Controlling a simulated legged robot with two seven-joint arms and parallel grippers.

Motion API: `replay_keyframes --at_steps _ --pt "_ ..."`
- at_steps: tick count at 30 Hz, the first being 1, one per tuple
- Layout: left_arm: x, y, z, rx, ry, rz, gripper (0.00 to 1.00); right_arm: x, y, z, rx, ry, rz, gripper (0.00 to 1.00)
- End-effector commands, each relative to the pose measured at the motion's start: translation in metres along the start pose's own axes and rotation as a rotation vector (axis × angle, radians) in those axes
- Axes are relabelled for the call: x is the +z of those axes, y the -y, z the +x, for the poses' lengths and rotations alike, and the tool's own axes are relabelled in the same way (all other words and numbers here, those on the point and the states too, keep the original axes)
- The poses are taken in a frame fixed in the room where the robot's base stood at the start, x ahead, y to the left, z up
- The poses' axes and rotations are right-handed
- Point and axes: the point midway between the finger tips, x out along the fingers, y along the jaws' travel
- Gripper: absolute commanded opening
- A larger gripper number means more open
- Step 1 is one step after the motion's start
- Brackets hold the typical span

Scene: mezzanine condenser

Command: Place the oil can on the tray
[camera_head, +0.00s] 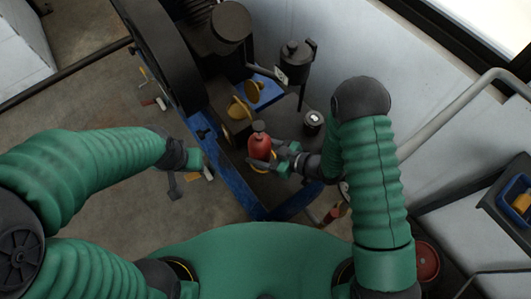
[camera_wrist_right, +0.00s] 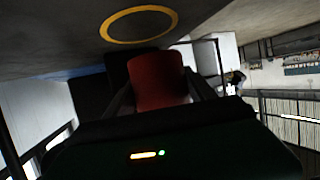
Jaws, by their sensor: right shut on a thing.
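The red oil can (camera_head: 259,146) with a dark top is in my right gripper (camera_head: 281,158), over the dark deck of the machine frame. In the wrist view the red body (camera_wrist_right: 158,82) sits between the two dark fingers. A yellow ring (camera_wrist_right: 139,24) on a grey surface shows beyond it; contact with that surface is unclear. My left gripper (camera_head: 200,161) is apart from the can, to its left, and its fingers are too small to read. A blue tray (camera_head: 503,209) with a yellow thing in it is at the far right; a flat blue piece (camera_head: 264,91) lies behind the can.
A large dark wheel (camera_head: 160,45) stands left of the deck. A yellow funnel-like part (camera_head: 237,108), a dark canister (camera_head: 295,58) and a small white-topped cup (camera_head: 313,122) surround the can. A grey handrail (camera_head: 450,110) runs at right. Tools lie on the floor at left.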

Motion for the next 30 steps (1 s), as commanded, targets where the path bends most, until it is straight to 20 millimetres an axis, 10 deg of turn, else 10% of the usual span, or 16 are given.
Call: replay_keyframes --at_steps 21,22,30 --pt "0.003 0.000 0.011 0.000 0.000 0.000 0.36 0.040 -0.014 0.005 -0.001 -0.006 -0.002 0.00" --pt "0.003 0.000 0.010 0.000 0.000 0.000 0.36 0.040 -0.014 0.004 -0.001 -0.002 -0.001 0.68" --pt "0.002 0.000 0.010 0.000 0.000 -0.001 0.36 0.040 -0.014 0.005 -0.001 -0.002 -0.001 0.85"
